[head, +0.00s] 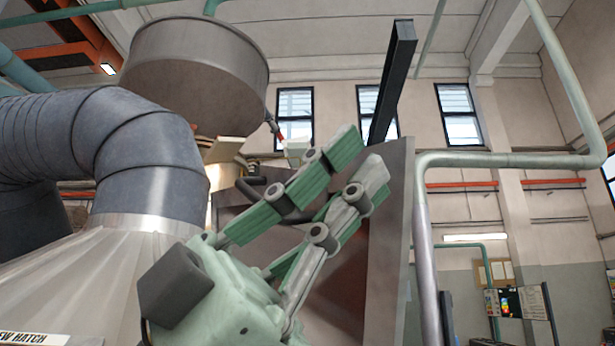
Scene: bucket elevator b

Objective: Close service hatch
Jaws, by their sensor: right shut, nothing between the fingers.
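My right gripper (357,163) is pale green and large in the middle of the head view. Its two fingers point up and to the right, with their tips close together and nothing between them. Behind it stands a brown-grey metal panel (388,240) with a slanted top edge, which may be the service hatch; I cannot tell for sure. The fingers overlap the panel in the picture, and I cannot tell whether they touch it. The gripper hides much of what lies behind it. My left gripper is not in view.
A round metal drum (195,75) hangs above. A dark beam (392,80) and a pale green pipe (424,240) rise at right.

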